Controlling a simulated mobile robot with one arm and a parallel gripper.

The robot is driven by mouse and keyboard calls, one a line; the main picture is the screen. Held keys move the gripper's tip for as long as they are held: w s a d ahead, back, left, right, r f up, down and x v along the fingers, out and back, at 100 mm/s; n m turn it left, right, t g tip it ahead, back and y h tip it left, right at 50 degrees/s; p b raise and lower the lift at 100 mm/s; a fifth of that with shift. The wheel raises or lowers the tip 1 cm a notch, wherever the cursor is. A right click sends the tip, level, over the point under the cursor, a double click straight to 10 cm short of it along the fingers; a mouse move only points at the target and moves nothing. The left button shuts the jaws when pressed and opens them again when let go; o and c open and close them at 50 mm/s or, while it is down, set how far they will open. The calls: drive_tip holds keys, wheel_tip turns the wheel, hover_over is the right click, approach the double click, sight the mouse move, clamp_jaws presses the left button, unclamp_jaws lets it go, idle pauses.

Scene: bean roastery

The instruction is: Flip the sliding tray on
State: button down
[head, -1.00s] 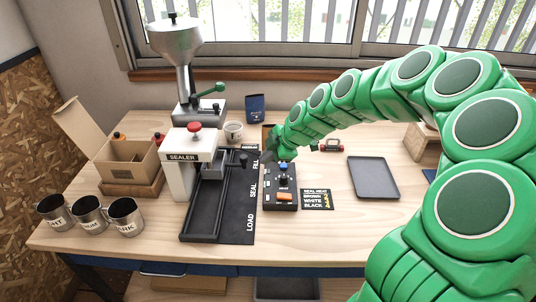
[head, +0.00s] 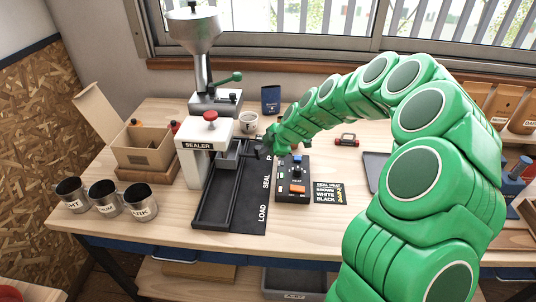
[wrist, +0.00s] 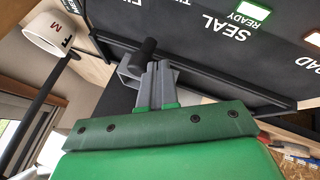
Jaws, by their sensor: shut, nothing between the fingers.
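The sealer (head: 203,160) is a white press with a red knob. Its black track (head: 215,210) runs toward the front edge, beside a strip marked LOAD and SEAL. The grey sliding tray (head: 228,158) sits on the track beside the sealer, toward its far part. My gripper (head: 264,150) is at the tray's right side, shut and empty. In the wrist view the shut fingers (wrist: 157,75) point at a dark knob (wrist: 145,48), very close to it; whether they touch I cannot tell. A SEAL READY lamp (wrist: 254,10) glows green there.
A control box (head: 292,182) with a blue button and an orange switch stands right of the track. A white cup (head: 249,123) stands behind my gripper. Metal cups (head: 103,197) stand at the left. A small red-ended tool (head: 346,140) lies to the right.

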drive_tip(key=shift+w, duration=0.25)
drive_tip(key=shift+w+a, duration=0.15)
drive_tip(key=shift+w, duration=2.55)
drive_tip(key=shift+w+d, duration=0.1)
drive_tip(key=shift+d, duration=0.1)
